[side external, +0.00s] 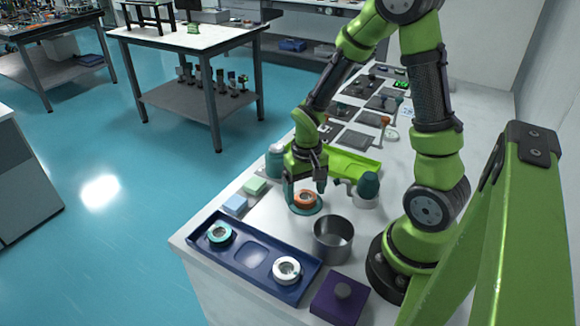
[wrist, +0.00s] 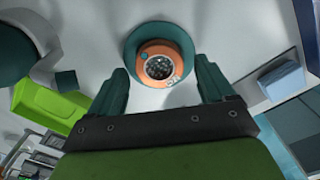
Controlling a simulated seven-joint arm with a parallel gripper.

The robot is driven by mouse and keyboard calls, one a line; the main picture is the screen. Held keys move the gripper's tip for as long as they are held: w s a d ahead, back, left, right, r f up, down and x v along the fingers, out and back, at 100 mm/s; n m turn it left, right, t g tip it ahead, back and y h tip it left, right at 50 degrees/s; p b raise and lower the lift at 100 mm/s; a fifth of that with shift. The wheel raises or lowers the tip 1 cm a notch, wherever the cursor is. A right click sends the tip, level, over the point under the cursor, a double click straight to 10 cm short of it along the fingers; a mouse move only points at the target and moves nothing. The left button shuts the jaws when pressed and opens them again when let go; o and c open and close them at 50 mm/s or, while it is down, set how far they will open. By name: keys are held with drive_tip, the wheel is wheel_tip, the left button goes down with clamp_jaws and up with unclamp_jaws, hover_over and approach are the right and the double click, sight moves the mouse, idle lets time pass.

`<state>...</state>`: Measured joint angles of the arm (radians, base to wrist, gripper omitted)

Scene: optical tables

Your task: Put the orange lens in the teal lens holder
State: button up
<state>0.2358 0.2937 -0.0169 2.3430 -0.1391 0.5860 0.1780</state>
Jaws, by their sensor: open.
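The orange lens (side external: 305,199) is a ring with dark glass. It sits on the round teal lens holder (side external: 291,208) on the white bench. In the wrist view the orange lens (wrist: 142,57) lies inside the outline of the teal holder (wrist: 136,36), nearer its lower edge. I cannot tell whether it is fully seated. My gripper (side external: 305,186) is open just above the lens. Its two dark fingers (wrist: 162,75) stand either side of the lens, with gaps showing between them and it.
A navy tray (side external: 227,267) holds a teal ring, a white ring and an empty middle hollow. A grey metal cup (side external: 333,240) stands close at the front right. A purple box (side external: 339,302) is in front.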

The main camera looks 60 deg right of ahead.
sight(304, 196)
wheel_tip(304, 196, up, 11)
drive_tip(key=s+a+r+n+t+y, duration=0.1)
drive_tip(key=s+a+r+t, duration=0.1)
drive_tip(key=a+r, duration=0.3)
drive_tip(key=s+a+r+n+t+y, duration=0.1)
drive_tip(key=s+a+r+t, duration=0.1)
drive_tip(key=a+r+t, duration=0.3)
drive_tip(key=shift+s+a+r+n, duration=0.25)
drive_tip(key=shift+r+n, duration=0.15)
drive_tip(key=shift+r, duration=0.5)
drive_tip(key=shift+c, duration=0.3)
